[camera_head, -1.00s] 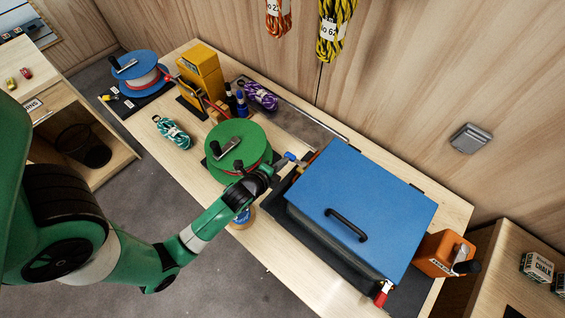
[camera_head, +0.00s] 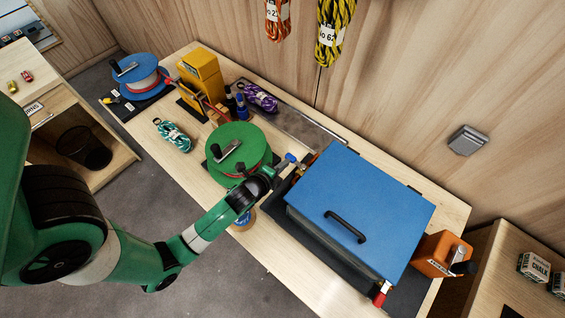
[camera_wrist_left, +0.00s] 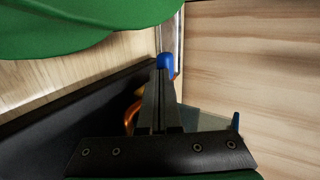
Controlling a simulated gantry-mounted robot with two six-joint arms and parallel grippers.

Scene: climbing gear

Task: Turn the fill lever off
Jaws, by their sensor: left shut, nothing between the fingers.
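A small blue lever handle (camera_head: 291,157) shows beside the left end of the blue-lidded box (camera_head: 365,195); I take it to be the fill lever. In the left wrist view the blue handle (camera_wrist_left: 165,64) is right at the tips of my left gripper (camera_wrist_left: 160,75). I cannot tell whether they touch. My left gripper (camera_head: 282,164) is shut and empty, between the green drum and the box. Orange-brown piping (camera_wrist_left: 132,117) is partly hidden behind its fingers. A red-handled lever (camera_head: 380,298) is at the box's front right corner. My right gripper is not in view.
The green drum (camera_head: 237,148) with its crank stands close left of my left gripper. A yellow device (camera_head: 200,75), a blue reel (camera_head: 138,72) and rope bundles are farther left. An orange device (camera_head: 441,256) stands right of the box. The wooden wall is behind the bench.

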